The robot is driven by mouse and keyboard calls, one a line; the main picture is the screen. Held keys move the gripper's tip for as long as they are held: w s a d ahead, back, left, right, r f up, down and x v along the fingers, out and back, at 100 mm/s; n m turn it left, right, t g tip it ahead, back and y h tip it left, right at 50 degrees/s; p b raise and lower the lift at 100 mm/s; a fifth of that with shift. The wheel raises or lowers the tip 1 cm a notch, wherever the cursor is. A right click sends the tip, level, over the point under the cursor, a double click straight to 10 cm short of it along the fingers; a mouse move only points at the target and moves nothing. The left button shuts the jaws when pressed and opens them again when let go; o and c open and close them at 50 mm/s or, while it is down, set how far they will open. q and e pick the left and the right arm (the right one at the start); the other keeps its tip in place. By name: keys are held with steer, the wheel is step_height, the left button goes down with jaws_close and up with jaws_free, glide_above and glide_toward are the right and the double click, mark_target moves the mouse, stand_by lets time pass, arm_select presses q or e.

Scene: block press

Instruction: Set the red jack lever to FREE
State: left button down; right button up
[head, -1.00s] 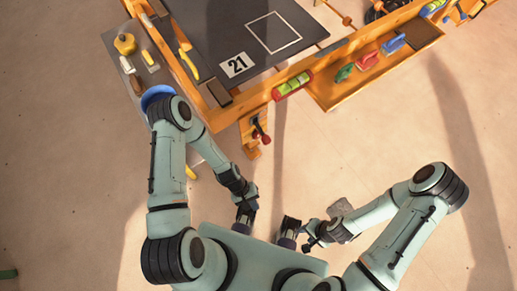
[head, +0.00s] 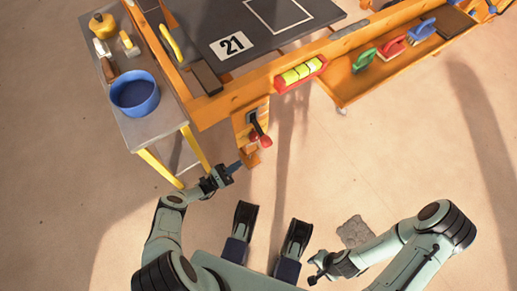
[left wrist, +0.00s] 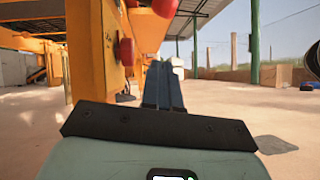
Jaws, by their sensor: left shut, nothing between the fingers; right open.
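The red jack lever (head: 258,130) is on an orange bracket (head: 240,130) below the table's front edge. It has a dark shaft and red knobs at its lower end. In the left wrist view a red ball (left wrist: 164,7) is at the top, and another red part (left wrist: 126,52) shows on the orange post. My left gripper (head: 237,167) is shut and empty, just below and left of the lever's knobs, apart from them. Its closed fingers show in the left wrist view (left wrist: 162,85). My right gripper (head: 314,269) is open and empty, low, far from the lever. The FREE marking is not readable.
An orange tray (head: 375,80) with several coloured brushes hangs at the right. A red-and-yellow level (head: 300,74) is on the table's front edge. The floor ahead is clear.

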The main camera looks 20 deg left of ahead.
mark_target(260, 132)
arm_select(q)
steer(key=shift+d, duration=0.1)
steer(key=s+r+x, duration=0.1)
steer(key=r+x, duration=0.1)
steer(key=x, duration=1)
steer(key=shift+r, duration=0.3)
